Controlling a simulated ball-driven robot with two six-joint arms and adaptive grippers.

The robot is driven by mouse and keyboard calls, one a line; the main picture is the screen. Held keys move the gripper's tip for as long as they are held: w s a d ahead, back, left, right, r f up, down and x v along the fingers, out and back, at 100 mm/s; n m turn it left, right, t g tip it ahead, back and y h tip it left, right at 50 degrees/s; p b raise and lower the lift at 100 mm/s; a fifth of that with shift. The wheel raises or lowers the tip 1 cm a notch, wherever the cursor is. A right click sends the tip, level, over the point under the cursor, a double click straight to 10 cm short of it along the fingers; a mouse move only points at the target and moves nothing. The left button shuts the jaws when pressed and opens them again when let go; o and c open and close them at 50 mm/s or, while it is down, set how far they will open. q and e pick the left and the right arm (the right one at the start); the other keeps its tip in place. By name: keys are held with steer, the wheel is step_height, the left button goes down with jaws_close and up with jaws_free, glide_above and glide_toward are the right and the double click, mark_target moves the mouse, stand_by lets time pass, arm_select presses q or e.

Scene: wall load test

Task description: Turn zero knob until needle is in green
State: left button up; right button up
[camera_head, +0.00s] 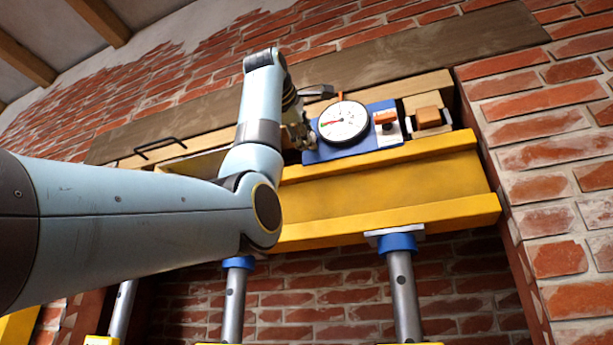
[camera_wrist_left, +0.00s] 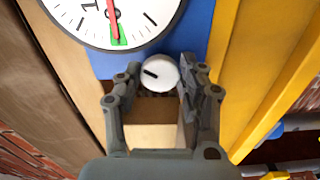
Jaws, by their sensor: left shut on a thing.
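The round white dial gauge (camera_head: 347,128) sits on a blue plate (camera_head: 376,142) on the yellow beam. It also shows in the left wrist view (camera_wrist_left: 75,22), cut off at the top. Its red needle (camera_wrist_left: 112,18) points down at the small green patch (camera_wrist_left: 122,42), and its tip appears to lie over it. The white zero knob (camera_wrist_left: 160,73), with a black mark pointing to the left, is on the blue plate beside the gauge. My left gripper (camera_wrist_left: 162,80) is shut on the knob, a finger at each side. In the head view the left gripper (camera_head: 303,133) hides the knob.
An orange switch-like part (camera_head: 385,117) and a wooden block (camera_head: 428,117) are right of the gauge. The yellow beam (camera_head: 390,196) runs below, on grey posts (camera_head: 404,292). A black handle (camera_head: 158,147) is at left. Brick wall (camera_head: 550,170) stands at right.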

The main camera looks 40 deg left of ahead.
arm_select(q)
steer(key=shift+f, duration=0.1)
stand_by(0.3)
steer(key=o, duration=1.2)
steer(key=v, duration=1.2)
steer(key=shift+a, duration=0.1)
